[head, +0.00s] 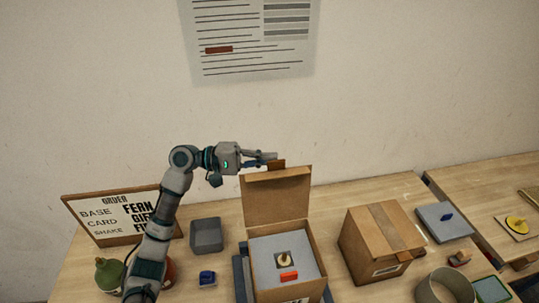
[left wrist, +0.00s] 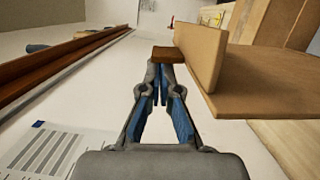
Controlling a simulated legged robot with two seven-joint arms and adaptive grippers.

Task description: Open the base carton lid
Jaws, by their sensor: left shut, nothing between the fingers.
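The open carton (head: 313,244) stands at the middle of the table, with its lid (head: 277,199) standing upright at the back. A brown tab (head: 277,163) sticks up from the lid's top edge. Inside are a grey insert (head: 265,253), a small dark square part with a pale knob (head: 284,260) and a red block (head: 289,277). My left gripper (head: 272,157) is shut and empty at the tab. In the left wrist view its fingertips (left wrist: 163,68) are close to the tab (left wrist: 167,54), beside the lid (left wrist: 201,52); contact is unclear. My right gripper is out of view.
A closed taped carton (head: 365,250) stands to the right. A grey bin (head: 206,235), a blue item (head: 207,278) and an order board (head: 100,215) are at left. A round tin (head: 446,288) and a grey plate (head: 443,221) lie at right. The wall is close behind.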

